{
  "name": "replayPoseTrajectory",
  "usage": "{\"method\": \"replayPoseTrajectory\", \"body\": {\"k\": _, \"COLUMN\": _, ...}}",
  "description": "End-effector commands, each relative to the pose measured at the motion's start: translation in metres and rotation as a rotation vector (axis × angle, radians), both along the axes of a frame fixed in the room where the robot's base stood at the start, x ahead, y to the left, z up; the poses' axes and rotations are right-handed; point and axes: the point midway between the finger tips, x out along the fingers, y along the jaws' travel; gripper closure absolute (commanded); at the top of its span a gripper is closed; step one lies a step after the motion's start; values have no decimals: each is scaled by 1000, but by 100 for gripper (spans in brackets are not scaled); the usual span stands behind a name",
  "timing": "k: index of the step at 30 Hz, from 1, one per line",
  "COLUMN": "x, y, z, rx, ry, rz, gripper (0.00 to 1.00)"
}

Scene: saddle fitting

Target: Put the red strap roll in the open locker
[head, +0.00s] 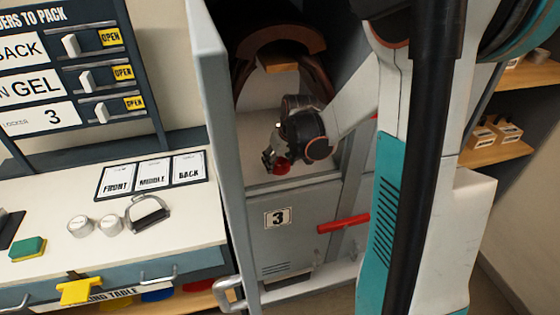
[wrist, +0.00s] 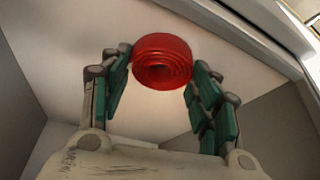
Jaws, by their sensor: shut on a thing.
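The red strap roll (head: 282,168) is held in my gripper (head: 272,160) at the open locker (head: 278,218) marked 3. In the wrist view the roll (wrist: 162,60) is a coiled red disc between the green-padded fingertips of my gripper (wrist: 162,72), against a pale surface. The gripper is shut on it. In the head view the wrist hides part of the locker's inside, and I cannot tell whether the roll touches the locker floor. The locker's grey door (head: 222,150) stands open on the left.
A brown saddle-like arch (head: 280,38) is in the upper locker. A red bar (head: 343,223) sticks out at the locker front. The packing table (head: 40,190) at left holds tins (head: 80,225), a stirrup (head: 148,212) and a sponge (head: 28,247). Wooden shelves (head: 485,155) stand at right.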

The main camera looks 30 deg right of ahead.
Motion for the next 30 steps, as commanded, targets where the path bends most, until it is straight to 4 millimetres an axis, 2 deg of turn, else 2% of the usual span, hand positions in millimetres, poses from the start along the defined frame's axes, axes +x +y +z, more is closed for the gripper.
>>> {"method": "replayPoseTrajectory", "body": {"k": 6, "x": 0, "y": 0, "z": -3, "rx": 0, "ry": 0, "rz": 0, "gripper": 76}}
{"method": "replayPoseTrajectory", "body": {"k": 7, "x": 0, "y": 0, "z": -3, "rx": 0, "ry": 0, "rz": 0, "gripper": 37}}
{"method": "replayPoseTrajectory", "body": {"k": 9, "x": 0, "y": 0, "z": -2, "rx": 0, "ry": 0, "rz": 0, "gripper": 24}}
{"method": "replayPoseTrajectory", "body": {"k": 22, "x": 0, "y": 0, "z": 2, "rx": 0, "ry": 0, "rz": 0, "gripper": 24}}
{"method": "replayPoseTrajectory", "body": {"k": 26, "x": -6, "y": 0, "z": 15, "rx": 0, "ry": 0, "rz": -1, "gripper": 24}}
{"method": "replayPoseTrajectory", "body": {"k": 30, "x": -16, "y": 0, "z": 41, "rx": -1, "ry": 0, "rz": -1, "gripper": 24}}
